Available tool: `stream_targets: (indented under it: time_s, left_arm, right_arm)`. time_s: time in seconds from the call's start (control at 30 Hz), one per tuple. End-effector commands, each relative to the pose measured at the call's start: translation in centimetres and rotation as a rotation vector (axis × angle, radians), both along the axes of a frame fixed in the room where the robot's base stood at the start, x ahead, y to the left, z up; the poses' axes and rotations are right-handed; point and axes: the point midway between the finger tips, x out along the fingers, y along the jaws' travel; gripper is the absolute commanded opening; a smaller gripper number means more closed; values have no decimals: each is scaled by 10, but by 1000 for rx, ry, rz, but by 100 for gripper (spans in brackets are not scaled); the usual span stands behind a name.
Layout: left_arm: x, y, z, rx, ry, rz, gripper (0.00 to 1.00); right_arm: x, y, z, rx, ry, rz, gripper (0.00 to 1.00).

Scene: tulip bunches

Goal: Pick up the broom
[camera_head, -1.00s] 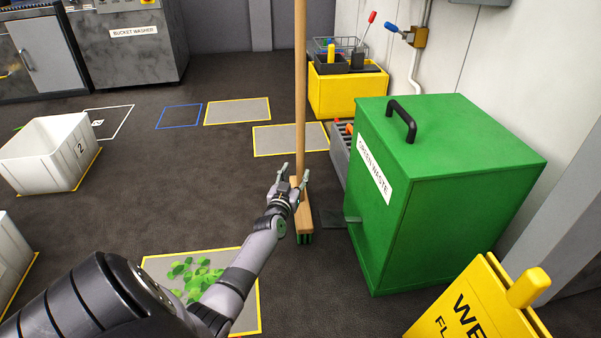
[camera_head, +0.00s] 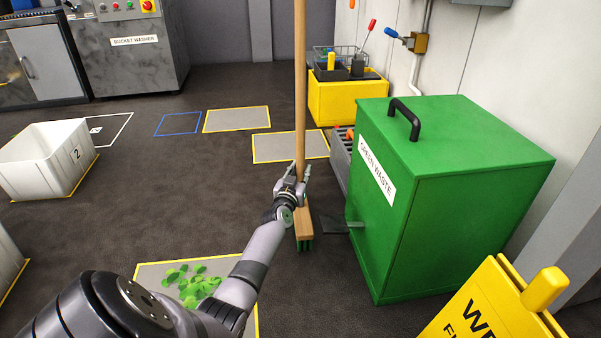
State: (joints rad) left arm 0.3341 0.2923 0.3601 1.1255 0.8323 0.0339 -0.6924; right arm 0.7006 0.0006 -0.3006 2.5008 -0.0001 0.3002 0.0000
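The broom (camera_head: 300,95) stands upright in the middle of the head view, with a long wooden handle and a wooden head with green bristles (camera_head: 304,232) on the floor. The top of the handle is cut off by the picture's upper edge. My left gripper (camera_head: 298,173) is at the lower part of the handle, above the broom head. Its fingers are spread apart, one on each side of the handle in the picture. I cannot tell whether they touch it. My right gripper is not in view.
A green waste bin (camera_head: 440,190) stands close on the right, with a yellow wet-floor sign (camera_head: 490,310) in front. Green leaves (camera_head: 190,284) lie on a marked floor patch at lower left. A white crate (camera_head: 45,165) stands at left. The middle floor is clear.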

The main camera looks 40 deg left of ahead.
Motion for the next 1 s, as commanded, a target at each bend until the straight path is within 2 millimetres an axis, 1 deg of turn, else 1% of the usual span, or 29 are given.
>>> stream_targets:
  time_s: [0.03, 0.33, 0.7, 0.73, 1.0]
  left_arm:
    - [0, 0, 0, 0, 0, 0, 20]
    - [0, 0, 0, 0, 0, 0, 0]
    - [0, 0, 0, 0, 0, 0, 0]
    - [0, 1, 3, 2, -4, 1, 0]
    - [0, 1, 5, 2, -4, 1, 0]
  right_arm:
    - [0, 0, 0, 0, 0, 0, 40]
    - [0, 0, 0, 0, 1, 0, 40]
    - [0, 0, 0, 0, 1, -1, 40]
    - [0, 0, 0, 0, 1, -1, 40]
    - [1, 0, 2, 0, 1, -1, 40]
